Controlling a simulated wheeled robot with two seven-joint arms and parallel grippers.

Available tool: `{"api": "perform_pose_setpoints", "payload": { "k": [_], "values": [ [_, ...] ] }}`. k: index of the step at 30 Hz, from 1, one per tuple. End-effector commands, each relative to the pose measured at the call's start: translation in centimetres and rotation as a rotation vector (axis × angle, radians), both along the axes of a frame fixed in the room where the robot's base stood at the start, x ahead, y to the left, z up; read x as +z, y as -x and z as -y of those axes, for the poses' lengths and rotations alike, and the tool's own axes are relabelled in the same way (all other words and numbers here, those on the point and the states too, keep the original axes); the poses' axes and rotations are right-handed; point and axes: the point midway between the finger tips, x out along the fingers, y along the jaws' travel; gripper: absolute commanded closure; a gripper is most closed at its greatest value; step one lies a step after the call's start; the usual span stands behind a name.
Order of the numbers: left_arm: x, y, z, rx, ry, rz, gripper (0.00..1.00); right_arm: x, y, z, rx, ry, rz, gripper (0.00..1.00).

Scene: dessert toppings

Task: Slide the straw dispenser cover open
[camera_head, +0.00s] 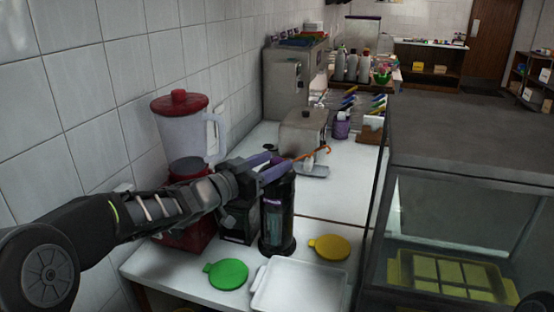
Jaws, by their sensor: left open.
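A tall dark cylinder (278,222), which looks like the straw dispenser, stands upright near the front of the white counter. My left gripper (269,167) reaches in from the left, with its two purple-grey fingers open at the top of the cylinder. The fingers overlap the cylinder's upper end, so its cover is mostly hidden. I cannot tell whether the fingers touch it. My right gripper is not in view.
A red-lidded blender (186,135) and a dark box (238,222) stand left of the cylinder. A green lid (227,274), a white tray (300,287) and a yellow lid (330,247) lie in front and right. A glass display case (455,215) bounds the right side.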

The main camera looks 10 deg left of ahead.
Motion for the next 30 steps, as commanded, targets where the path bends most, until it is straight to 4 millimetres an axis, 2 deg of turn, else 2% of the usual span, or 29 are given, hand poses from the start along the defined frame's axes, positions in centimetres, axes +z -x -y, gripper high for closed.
{"api": "perform_pose_setpoints", "payload": {
  "k": [5, 14, 30],
  "values": [
    [0.0, -1.4, 0.8, 0.000, 0.000, 0.000, 0.46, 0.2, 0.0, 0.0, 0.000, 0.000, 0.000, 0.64],
    [0.0, -1.6, 0.9, 0.001, 0.000, 0.001, 0.47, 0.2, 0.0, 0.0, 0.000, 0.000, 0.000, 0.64],
    [0.0, -1.5, 0.9, 0.001, 0.000, 0.001, 0.91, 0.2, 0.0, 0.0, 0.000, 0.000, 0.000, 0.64]
  ]
}}
